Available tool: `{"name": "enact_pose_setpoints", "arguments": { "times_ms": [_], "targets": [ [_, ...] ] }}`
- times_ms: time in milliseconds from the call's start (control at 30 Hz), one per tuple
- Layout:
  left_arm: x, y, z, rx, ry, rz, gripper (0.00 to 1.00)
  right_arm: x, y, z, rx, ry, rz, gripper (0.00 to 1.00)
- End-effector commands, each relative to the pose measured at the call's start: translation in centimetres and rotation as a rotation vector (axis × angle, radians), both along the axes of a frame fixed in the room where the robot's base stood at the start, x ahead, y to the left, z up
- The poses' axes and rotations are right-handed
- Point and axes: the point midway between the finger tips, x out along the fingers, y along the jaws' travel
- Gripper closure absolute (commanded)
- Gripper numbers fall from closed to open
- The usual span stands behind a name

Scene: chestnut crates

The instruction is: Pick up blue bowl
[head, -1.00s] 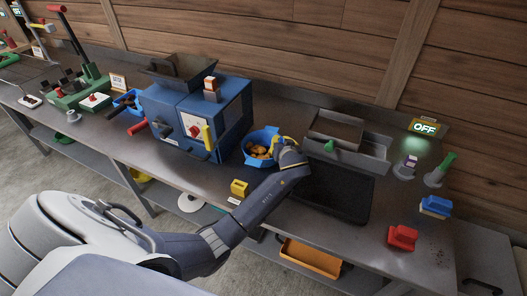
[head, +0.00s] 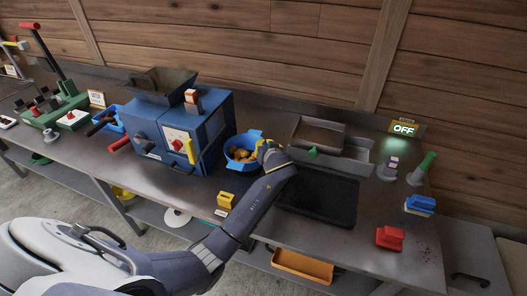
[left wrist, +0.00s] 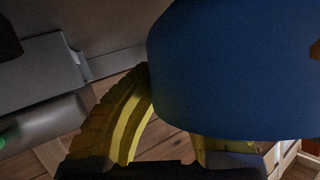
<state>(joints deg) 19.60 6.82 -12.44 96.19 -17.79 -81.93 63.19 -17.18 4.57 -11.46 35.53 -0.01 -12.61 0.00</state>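The blue bowl (head: 231,154) sits right of the blue machine in the head view, with brown chestnuts (head: 241,154) inside. My left gripper (head: 262,153) is at the bowl's right rim, its yellow fingers partly hidden by the wrist. In the left wrist view the bowl (left wrist: 235,65) fills the upper right. One yellow finger (left wrist: 128,115) lies against the bowl's edge and the other is mostly hidden behind its wall, so the gripper looks shut on the rim. Whether the bowl is clear of the table cannot be told. My right gripper is out of view.
The blue machine (head: 210,125) stands close on the bowl's left. A dark tray (head: 320,203) and a grey hopper (head: 345,160) are to the right. A yellow block (head: 226,200) is in front. Red (head: 390,238) and blue (head: 420,204) blocks lie farther right.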

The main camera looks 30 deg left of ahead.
Motion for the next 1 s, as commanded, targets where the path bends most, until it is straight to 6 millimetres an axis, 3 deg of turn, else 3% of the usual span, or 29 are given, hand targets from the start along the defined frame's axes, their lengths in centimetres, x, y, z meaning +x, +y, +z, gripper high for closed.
{"name": "enact_pose_setpoints", "arguments": {
  "times_ms": [500,700,1000],
  "targets": [
    [0.1,-0.1,11.9,-0.004,-0.007,0.0,1.0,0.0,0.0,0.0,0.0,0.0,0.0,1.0],
    [0.1,-0.1,14.9,-0.002,-0.005,-0.002,1.0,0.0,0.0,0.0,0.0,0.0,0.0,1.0],
    [0.0,-0.1,17.0,-0.001,-0.003,-0.001,1.0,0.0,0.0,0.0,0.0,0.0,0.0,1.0]
  ]
}}
